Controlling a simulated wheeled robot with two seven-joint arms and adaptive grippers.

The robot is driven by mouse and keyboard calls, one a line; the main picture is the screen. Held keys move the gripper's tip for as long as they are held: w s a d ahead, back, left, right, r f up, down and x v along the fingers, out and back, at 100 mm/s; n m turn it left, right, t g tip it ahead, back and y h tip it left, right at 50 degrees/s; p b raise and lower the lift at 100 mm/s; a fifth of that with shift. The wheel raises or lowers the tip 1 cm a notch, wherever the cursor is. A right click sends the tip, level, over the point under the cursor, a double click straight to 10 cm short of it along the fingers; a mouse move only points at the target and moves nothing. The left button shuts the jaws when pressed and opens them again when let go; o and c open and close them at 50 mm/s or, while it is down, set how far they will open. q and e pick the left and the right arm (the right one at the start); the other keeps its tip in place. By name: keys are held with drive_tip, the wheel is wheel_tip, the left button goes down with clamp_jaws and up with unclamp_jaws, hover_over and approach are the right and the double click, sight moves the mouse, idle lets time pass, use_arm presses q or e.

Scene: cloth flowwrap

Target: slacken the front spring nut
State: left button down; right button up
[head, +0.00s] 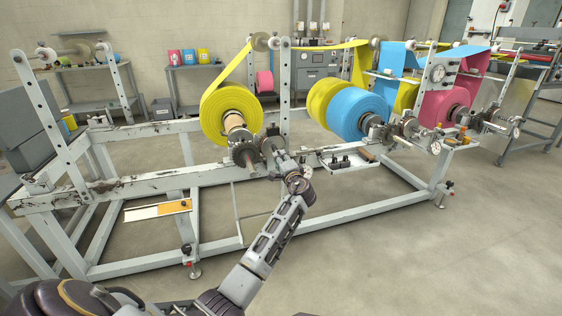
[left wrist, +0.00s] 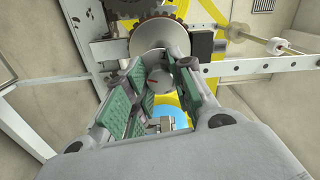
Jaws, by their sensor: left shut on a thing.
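The spring nut (left wrist: 158,80) shows in the left wrist view as a small grey round knob with a red mark. It sits in front of a larger pale disc (left wrist: 148,35) and a dark toothed wheel (left wrist: 160,10). My left gripper (left wrist: 155,84) is shut on the nut, with its green-padded fingers on either side. In the head view my left gripper (head: 270,148) is at the near end of the yellow roll's shaft, beside the dark toothed wheel (head: 244,154). There the gripper hides most of the nut. My right gripper is in neither view.
The yellow roll (head: 222,104) is behind the wheel. A worn white frame rail (head: 125,184) runs along the machine's front. Blue (head: 356,108) and pink (head: 445,106) rolls with gauges stand to the right. The floor in front is clear.

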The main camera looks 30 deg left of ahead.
use_arm(q)
drive_tip(key=shift+f, duration=0.15)
drive_tip(key=c, duration=1.2)
unclamp_jaws()
drive_tip(key=shift+s+d, duration=0.1)
drive_tip(key=v, duration=1.1)
drive_tip(key=shift+s+d, duration=0.25)
drive_tip(key=shift+d, duration=0.05)
